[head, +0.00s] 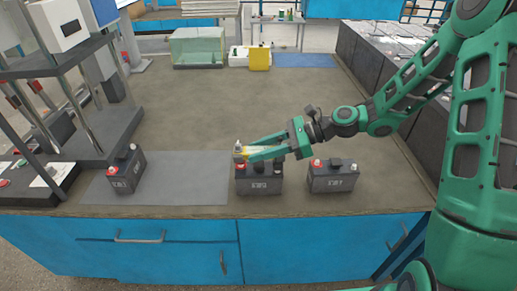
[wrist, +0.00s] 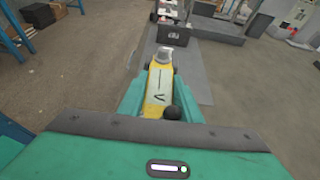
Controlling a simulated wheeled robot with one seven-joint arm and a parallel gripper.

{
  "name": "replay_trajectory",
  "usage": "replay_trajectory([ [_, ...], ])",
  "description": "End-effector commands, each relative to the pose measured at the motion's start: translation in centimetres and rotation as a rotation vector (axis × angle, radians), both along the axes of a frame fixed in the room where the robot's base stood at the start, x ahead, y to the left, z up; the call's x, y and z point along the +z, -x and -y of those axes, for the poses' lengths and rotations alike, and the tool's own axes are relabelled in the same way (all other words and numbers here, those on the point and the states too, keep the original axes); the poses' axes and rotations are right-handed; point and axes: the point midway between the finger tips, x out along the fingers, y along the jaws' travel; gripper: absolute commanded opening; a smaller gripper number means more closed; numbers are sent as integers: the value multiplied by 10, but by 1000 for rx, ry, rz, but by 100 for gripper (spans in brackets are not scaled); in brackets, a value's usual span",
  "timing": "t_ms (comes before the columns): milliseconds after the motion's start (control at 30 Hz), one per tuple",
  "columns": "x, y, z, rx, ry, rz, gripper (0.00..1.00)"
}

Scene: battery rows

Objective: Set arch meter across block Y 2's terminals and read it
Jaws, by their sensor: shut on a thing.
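My gripper (head: 250,154) is shut on a yellow meter (wrist: 158,88), which shows a V mark, a dark line and a grey end. In the head view the meter overlaps the top of the middle dark block (head: 259,184); whether it touches the terminals I cannot tell. The meter and my fingers partly hide this block's top. Another block (head: 126,171) stands at the left, and a third block (head: 333,180) stands at the right with a red terminal showing. The block labels are too small to read surely. A block (wrist: 173,34) also shows beyond the meter in the wrist view.
A grey mat (head: 185,190) lies between the left and middle blocks. A dark stand with metal posts (head: 100,140) fills the left end of the bench. A glass tank (head: 197,48) and a yellow item (head: 260,58) stand at the back. The bench middle is clear.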

Motion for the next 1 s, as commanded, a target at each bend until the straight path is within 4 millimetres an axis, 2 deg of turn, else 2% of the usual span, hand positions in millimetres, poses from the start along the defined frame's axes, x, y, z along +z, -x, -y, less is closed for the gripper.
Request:
replay_trajectory([
  [800,-17,0,0,1,-1,-1,0],
  [833,-17,0,0,1,-1,0,38],
  [900,-17,0,0,1,0,0,53],
  [1000,-17,0,0,1,0,0,53],
])
